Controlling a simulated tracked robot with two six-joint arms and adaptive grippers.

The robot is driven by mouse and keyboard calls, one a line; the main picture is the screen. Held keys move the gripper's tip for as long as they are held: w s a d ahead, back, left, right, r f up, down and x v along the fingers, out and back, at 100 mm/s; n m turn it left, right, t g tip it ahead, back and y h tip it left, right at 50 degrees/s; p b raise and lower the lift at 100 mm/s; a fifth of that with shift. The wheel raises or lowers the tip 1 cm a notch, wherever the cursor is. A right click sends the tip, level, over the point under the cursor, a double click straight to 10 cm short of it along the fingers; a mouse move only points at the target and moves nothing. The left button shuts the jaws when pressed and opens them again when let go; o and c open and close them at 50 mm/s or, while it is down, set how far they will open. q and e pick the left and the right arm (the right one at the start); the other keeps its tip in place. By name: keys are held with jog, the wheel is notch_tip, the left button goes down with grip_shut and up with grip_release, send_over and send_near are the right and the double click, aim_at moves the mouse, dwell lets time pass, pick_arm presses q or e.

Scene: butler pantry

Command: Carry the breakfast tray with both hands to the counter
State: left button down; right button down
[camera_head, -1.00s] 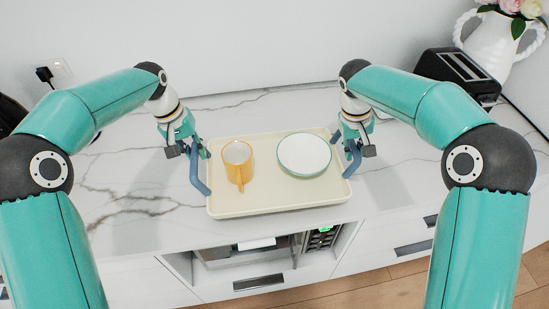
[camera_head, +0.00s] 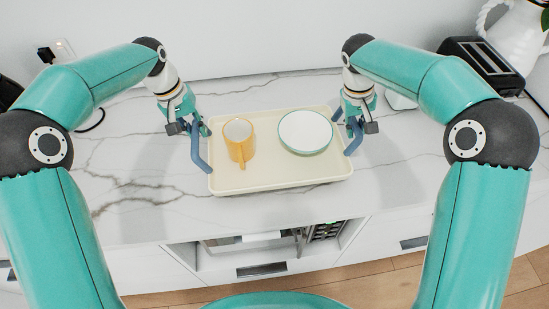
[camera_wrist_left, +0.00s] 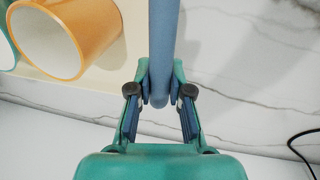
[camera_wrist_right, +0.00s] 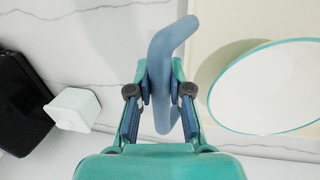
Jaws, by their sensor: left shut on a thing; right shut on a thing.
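The cream breakfast tray (camera_head: 270,180) is over the white marbled counter, with a blue handle at each short side. I cannot tell whether it touches the counter. An orange mug (camera_head: 240,145) stands upright on its left half and a white plate or bowl with a green rim (camera_head: 305,131) on its right. My left gripper (camera_head: 200,131) is shut on the left blue handle (camera_wrist_left: 164,45). My right gripper (camera_head: 353,127) is shut on the right blue handle (camera_wrist_right: 163,70). The mug also shows in the left wrist view (camera_wrist_left: 65,38), the plate in the right wrist view (camera_wrist_right: 275,90).
A black toaster (camera_head: 483,65) and a white pitcher (camera_head: 518,38) stand at the back right. A small white block (camera_wrist_right: 72,108) sits beside the toaster. The counter (camera_head: 135,190) is clear left of the tray.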

pick_arm(q)
jog(key=shift+f, duration=0.1)
pick_arm(e)
jog(key=shift+f, duration=0.1)
